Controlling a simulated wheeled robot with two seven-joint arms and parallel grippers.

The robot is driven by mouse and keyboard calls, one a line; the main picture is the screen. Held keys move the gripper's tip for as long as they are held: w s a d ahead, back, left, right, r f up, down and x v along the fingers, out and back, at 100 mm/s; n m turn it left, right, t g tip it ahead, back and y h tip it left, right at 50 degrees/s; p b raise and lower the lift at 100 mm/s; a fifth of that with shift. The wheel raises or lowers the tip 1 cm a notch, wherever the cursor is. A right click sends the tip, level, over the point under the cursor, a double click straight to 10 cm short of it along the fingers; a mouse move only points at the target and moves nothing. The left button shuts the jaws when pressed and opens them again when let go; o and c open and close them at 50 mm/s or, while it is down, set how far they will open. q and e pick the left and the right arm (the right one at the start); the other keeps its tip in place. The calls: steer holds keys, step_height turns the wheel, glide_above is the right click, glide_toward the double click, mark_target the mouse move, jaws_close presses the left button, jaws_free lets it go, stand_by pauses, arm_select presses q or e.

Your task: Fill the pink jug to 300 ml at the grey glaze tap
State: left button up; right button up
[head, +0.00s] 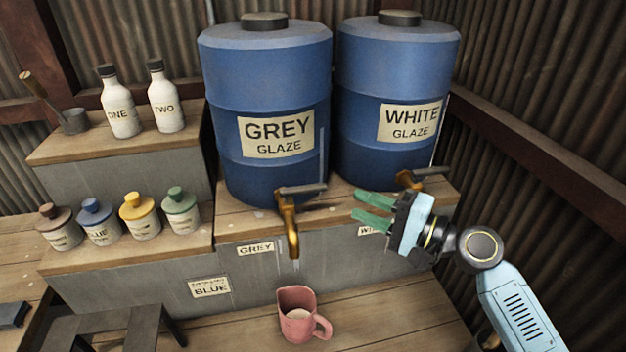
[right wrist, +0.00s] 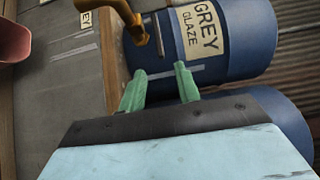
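The pink jug (head: 290,326) stands upright on the lower wooden boards, under the grey glaze tap (head: 291,232). Pale liquid shows inside it, but I cannot read its level. The tap is brass with a dark lever (head: 302,189) pointing right. A faint pale streak shows just below its spout. My right gripper (head: 356,206) is right of this tap, with green fingers apart and nothing between them. In the right wrist view the open fingers (right wrist: 158,78) point towards the grey glaze barrel (right wrist: 238,35), and the jug (right wrist: 14,45) shows at the left edge. My left gripper is not in view.
The white glaze barrel (head: 398,70) and its tap (head: 408,179) are close behind my right gripper. Lidded jars (head: 139,218) and two white bottles (head: 118,110) stand on the left steps. A dark stool (head: 115,322) is at the lower left.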

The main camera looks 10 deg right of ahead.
mark_target(320, 190)
steer(key=p+x, duration=0.1)
steer(key=x, duration=0.5)
steer(key=shift+s+r, duration=0.1)
steer(key=x, duration=0.4)
steer(key=shift+w+a+p, duration=0.25)
steer(key=shift+p, duration=0.1)
steer(key=shift+w+a, duration=0.15)
steer(key=shift+w, duration=0.05)
steer(key=shift+c, duration=0.4)
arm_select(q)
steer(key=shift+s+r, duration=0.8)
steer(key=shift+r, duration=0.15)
arm_select(e)
jaws_close()
